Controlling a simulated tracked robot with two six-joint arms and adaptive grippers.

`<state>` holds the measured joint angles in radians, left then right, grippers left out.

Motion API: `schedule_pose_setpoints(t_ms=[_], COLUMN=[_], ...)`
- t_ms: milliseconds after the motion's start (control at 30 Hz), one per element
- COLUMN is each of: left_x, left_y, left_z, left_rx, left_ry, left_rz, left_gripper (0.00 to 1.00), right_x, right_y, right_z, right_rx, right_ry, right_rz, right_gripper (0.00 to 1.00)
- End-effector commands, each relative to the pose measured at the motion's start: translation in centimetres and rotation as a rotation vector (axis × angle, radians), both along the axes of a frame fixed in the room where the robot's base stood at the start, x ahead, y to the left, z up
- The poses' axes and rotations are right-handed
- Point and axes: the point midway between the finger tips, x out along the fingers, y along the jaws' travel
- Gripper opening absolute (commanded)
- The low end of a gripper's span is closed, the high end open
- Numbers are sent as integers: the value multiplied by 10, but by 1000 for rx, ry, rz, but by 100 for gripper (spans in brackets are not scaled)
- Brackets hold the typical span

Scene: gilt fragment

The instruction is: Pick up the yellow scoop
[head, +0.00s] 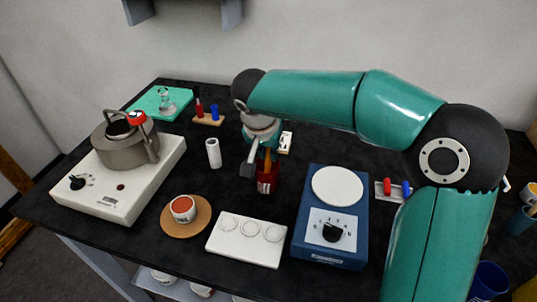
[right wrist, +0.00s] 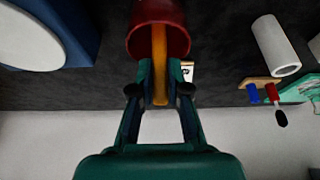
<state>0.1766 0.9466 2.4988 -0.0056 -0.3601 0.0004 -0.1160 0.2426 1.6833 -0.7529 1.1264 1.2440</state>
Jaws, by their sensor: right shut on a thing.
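The yellow scoop (right wrist: 159,68) stands with its lower part inside a dark red cup (right wrist: 158,24); its scooping end is hidden there. In the head view the scoop (head: 267,160) shows as a thin strip above the red cup (head: 268,184), partly behind my gripper. My right gripper (head: 258,158) has come down over the cup. In the right wrist view my right gripper (right wrist: 160,84) has its fingers on both sides of the scoop's handle, shut on it. My left gripper is in neither view.
A blue scale (head: 331,250) with a white pan stands right of the cup. A white three-ring plate (head: 246,240) lies in front. A white cylinder (head: 213,153) stands to the left. A kettle (head: 127,143) sits on a white hot plate (head: 117,205) further left.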

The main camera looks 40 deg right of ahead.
Motion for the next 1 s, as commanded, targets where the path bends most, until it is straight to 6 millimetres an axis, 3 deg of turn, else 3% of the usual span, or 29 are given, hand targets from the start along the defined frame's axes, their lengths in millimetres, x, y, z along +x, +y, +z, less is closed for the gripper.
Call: schedule_pose_setpoints(t_ms=[367, 800, 1000], left_x=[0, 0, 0], left_y=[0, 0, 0], left_z=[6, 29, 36], left_rx=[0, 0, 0], left_ry=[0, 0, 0], left_rz=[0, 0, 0], left_gripper=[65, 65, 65], right_x=[1, 2, 1], right_y=[0, 1, 1], right_z=[51, 158, 187], right_rx=[1, 1, 0], right_ry=[-5, -4, -1], right_rz=[0, 0, 1], right_gripper=[0, 0, 0])
